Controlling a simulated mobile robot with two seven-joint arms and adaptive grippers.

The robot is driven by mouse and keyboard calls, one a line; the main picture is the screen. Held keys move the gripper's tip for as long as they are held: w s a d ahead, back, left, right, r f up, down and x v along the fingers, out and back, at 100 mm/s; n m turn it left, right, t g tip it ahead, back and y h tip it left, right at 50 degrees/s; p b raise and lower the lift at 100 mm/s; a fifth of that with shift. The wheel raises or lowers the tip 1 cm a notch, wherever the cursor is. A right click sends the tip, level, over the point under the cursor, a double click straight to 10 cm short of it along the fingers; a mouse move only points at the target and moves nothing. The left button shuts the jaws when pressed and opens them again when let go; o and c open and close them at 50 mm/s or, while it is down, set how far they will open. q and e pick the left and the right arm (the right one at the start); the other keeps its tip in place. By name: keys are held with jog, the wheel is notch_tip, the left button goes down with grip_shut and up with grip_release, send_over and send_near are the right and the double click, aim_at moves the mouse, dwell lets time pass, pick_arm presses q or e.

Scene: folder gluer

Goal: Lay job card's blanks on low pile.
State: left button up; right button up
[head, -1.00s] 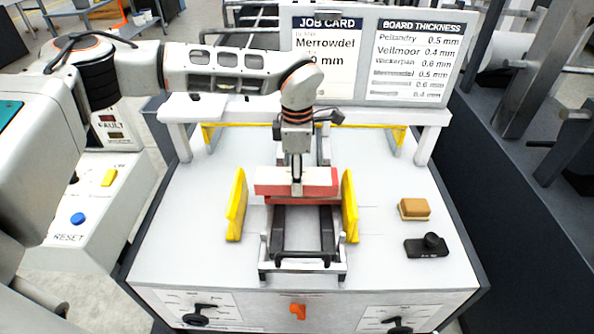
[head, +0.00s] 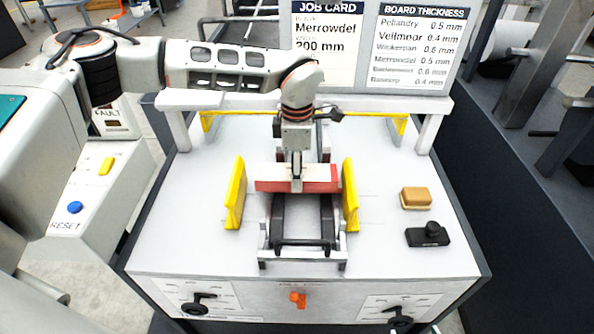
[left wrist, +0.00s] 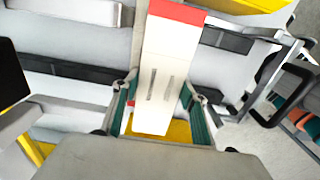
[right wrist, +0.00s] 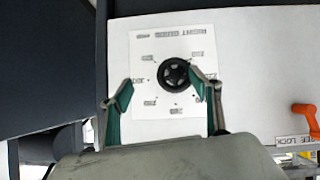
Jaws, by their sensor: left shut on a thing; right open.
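My left gripper (head: 297,184) is shut on a white blank with a red end (left wrist: 162,70), also visible in the head view (head: 265,172). It lies level across the feeder bed between two yellow guides (head: 235,195) (head: 350,195). I cannot tell whether it is one blank or several, or whether it touches a pile beneath, which is hidden. The job card (head: 325,30) reads Merrowdel, 200 mm. My right gripper (right wrist: 165,105) is open and empty above the right guide dial (right wrist: 175,73). It is not visible in the head view.
The board thickness chart (head: 420,45) lists Merrowdel at 0.5 mm. A tan block (head: 416,198) and a black gauge-like object (head: 427,236) lie on the right of the table. An orange lever (head: 298,299) is on the front panel.

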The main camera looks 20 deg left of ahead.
pick_arm(q)
jog(key=shift+f, duration=0.45)
jog(key=o, duration=1.5)
jog(key=shift+o, duration=0.2)
notch_tip(320, 180, up, 12)
